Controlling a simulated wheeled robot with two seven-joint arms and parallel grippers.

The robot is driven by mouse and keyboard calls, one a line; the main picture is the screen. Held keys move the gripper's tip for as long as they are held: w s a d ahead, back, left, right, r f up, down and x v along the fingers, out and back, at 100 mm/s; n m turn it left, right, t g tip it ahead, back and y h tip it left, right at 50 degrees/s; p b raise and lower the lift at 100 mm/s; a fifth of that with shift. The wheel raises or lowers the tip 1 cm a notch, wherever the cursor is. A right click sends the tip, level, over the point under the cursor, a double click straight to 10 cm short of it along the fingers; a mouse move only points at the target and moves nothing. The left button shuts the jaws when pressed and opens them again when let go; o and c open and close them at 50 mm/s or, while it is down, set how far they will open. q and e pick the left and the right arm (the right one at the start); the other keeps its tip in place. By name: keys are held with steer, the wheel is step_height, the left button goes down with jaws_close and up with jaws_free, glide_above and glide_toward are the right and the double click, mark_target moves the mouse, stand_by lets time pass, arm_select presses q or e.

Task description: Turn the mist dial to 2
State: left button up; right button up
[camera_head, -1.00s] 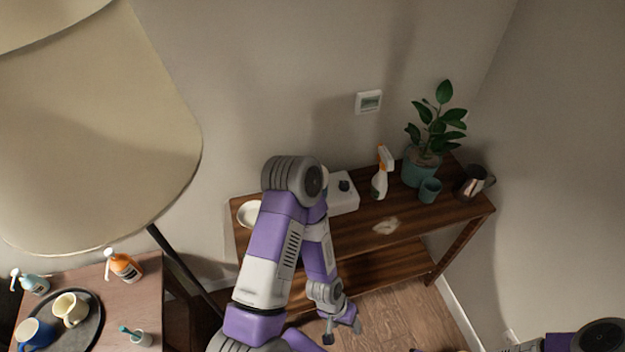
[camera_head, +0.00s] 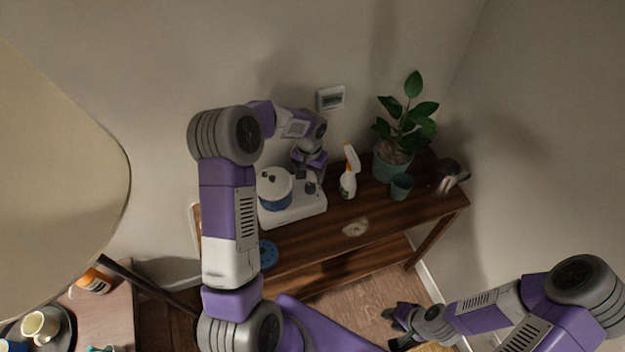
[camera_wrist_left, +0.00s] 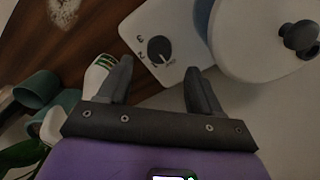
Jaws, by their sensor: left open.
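The mist dial (camera_wrist_left: 160,50) is a round dark knob on the white base of a humidifier, with printed marks including 2 and 3 beside it. I cannot tell its exact setting. The humidifier (camera_head: 285,212) has a white base and a white and blue tank, and stands on the wooden table. My left gripper (camera_wrist_left: 158,70) is open above the base, its fingers to either side of the dial in the left wrist view and not closed on it. In the head view the dial (camera_head: 311,188) is just below that gripper. My right gripper (camera_head: 391,327) is open and empty, low in front of the table.
A spray bottle (camera_head: 348,176) stands right of the humidifier, with a potted plant (camera_head: 393,160), a teal cup (camera_head: 401,187) and a metal jug (camera_head: 446,178) further right. A blue perforated disc (camera_head: 268,254) lies near the front edge. The table's front right is mostly clear.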

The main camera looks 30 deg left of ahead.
mark_target(310, 186)
arm_select(q)
step_height(310, 186, down, 6)
steer(key=shift+r, duration=0.2)
steer(key=c, duration=1.1)
steer(key=shift+o, duration=0.2)
